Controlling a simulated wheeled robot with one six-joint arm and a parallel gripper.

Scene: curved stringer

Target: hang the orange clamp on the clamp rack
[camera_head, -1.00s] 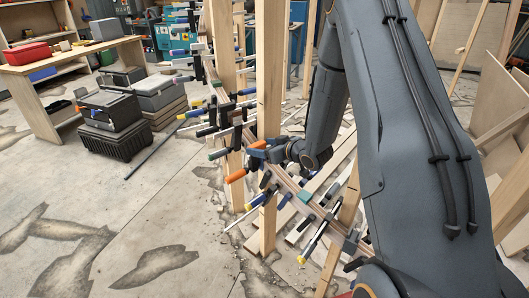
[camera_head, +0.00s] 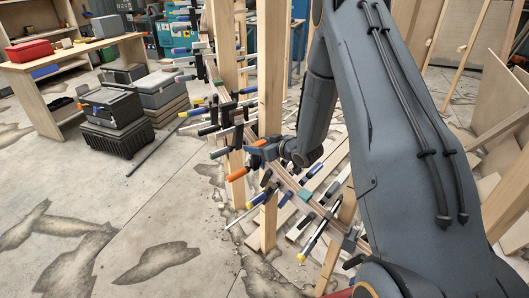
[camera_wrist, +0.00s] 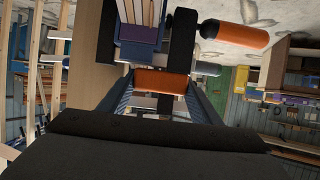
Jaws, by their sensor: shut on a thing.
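The orange clamp shows its orange handle (camera_head: 240,173) at the curved stringer (camera_head: 292,184) in the head view. In the wrist view its handle (camera_wrist: 234,38) points right, beside a dark bar (camera_wrist: 182,45). An orange block (camera_wrist: 161,83) of it sits between the fingers of my gripper (camera_wrist: 160,92), which is shut on it. In the head view my gripper (camera_head: 266,152) is at the stringer, just behind the handle. Layered wood strips (camera_wrist: 140,12) show close to the clamp; whether it still touches them I cannot tell. I cannot pick out the clamp rack with certainty.
Several other clamps, such as a yellow-ended one (camera_head: 306,247), line the stringer on both sides of my gripper. A wooden post (camera_head: 270,80) stands right beside it. Black cases (camera_head: 112,120) and a workbench (camera_head: 75,56) stand at left. The floor at front left is clear.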

